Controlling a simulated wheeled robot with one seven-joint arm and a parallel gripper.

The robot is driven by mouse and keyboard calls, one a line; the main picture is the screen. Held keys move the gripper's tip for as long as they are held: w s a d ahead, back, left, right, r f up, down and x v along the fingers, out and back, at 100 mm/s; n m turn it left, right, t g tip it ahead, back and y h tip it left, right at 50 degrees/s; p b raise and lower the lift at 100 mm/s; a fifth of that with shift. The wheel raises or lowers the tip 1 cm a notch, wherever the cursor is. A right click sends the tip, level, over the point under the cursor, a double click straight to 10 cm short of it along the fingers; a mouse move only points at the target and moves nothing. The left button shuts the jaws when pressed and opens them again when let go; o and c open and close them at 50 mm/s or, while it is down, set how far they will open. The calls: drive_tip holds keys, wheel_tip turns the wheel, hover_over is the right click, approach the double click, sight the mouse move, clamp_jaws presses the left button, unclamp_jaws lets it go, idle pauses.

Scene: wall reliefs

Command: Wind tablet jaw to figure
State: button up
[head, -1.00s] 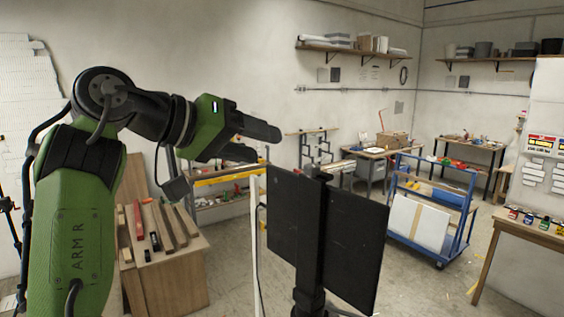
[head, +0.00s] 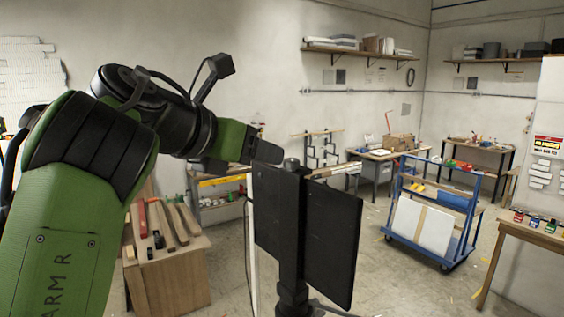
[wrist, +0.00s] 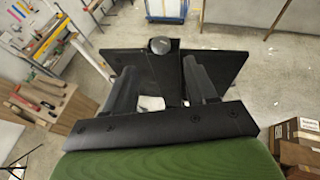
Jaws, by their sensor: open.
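A black flat panel (head: 335,240), which I take to be the tablet with its holder, stands upright on a dark post (head: 292,290). A round dark knob (head: 291,164) sits on top of the post. It also shows in the wrist view (wrist: 160,45), beyond my fingertips. My gripper (head: 264,151) is just left of the knob, by the panel's top edge. In the wrist view my gripper (wrist: 163,78) has its two dark fingers spread, with nothing held between them. I cannot make out a jaw scale or figure.
A wooden bench (head: 170,275) with tools and wood strips stands at left. A blue cart (head: 435,215) stands at right, near a wooden table (head: 530,232). Cardboard boxes (wrist: 300,140) show at lower right in the wrist view. Floor between panel and cart is clear.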

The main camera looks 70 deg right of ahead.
sight(288, 160)
drive_tip(key=x, duration=0.8)
drive_tip(key=shift+s+d+p, duration=0.1)
drive_tip(key=shift+d+p, duration=0.05)
drive_tip(key=shift+p, duration=0.25)
drive_tip(key=shift+r, duration=0.1)
drive_tip(key=c, duration=1)
drive_tip(key=shift+m+g, duration=0.3)
drive_tip(key=m+g, duration=0.1)
drive_tip(key=m+g+y, duration=0.1)
drive_tip(key=shift+w+d+g+p, duration=0.1)
drive_tip(key=shift+w+g+p, duration=0.2)
drive_tip(key=shift+w+d+m+g+y, duration=0.1)
drive_tip(key=shift+w+m+g+y, duration=0.05)
drive_tip(key=shift+m+g+y, duration=0.6)
drive_tip(key=shift+w+d+m+g+y, duration=0.15)
drive_tip(key=shift+m+g+y, duration=0.4)
drive_tip(key=shift+m, duration=0.4)
drive_tip(key=o, duration=1)
